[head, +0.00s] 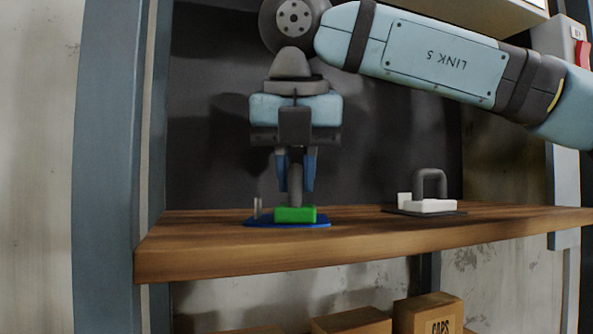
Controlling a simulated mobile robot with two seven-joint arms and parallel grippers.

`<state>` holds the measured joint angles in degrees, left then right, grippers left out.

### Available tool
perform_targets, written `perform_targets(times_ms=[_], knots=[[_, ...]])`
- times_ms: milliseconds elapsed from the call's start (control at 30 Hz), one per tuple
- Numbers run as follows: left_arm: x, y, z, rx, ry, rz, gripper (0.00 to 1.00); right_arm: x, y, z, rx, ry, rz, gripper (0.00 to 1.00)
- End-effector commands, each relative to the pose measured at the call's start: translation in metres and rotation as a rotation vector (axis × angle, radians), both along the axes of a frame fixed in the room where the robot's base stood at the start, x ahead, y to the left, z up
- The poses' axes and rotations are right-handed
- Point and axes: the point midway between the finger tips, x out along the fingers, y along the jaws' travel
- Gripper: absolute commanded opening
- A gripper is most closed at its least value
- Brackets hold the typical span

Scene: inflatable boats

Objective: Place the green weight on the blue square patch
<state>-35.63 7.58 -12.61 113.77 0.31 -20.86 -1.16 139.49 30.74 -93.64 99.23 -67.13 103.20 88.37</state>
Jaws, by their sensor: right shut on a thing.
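The green weight (295,215) is a low green block with a grey upright handle, on the wooden shelf in the head view. It sits on or just above the blue patch (262,222); I cannot tell whether it touches. My right gripper (296,182) points straight down and is shut on the weight's handle, its blue fingers on either side. My left gripper is not in view.
A white weight (428,206) with a dark grey handle stands on a dark patch (390,210) to the right. A small thin upright piece (257,208) stands at the blue patch's left. The wooden shelf (350,240) is clear between the patches. Cardboard boxes (430,312) stand below.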

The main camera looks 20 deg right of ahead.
Motion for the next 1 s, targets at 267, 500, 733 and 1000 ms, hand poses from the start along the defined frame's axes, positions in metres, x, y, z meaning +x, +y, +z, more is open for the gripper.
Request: perform_targets(times_ms=[267, 500, 733, 1000], knots=[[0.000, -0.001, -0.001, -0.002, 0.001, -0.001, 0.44, 0.000, 0.000, -0.001, 0.000, 0.000, 0.000, 0.42], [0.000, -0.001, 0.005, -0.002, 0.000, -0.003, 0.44, 0.000, 0.000, 0.005, 0.000, 0.000, 0.000, 0.42], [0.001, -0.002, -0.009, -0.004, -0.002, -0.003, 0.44, -0.015, 0.007, 0.037, 0.002, -0.003, 0.001, 0.42], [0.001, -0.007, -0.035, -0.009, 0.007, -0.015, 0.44, -0.074, 0.026, 0.043, -0.002, -0.003, 0.004, 0.42]])
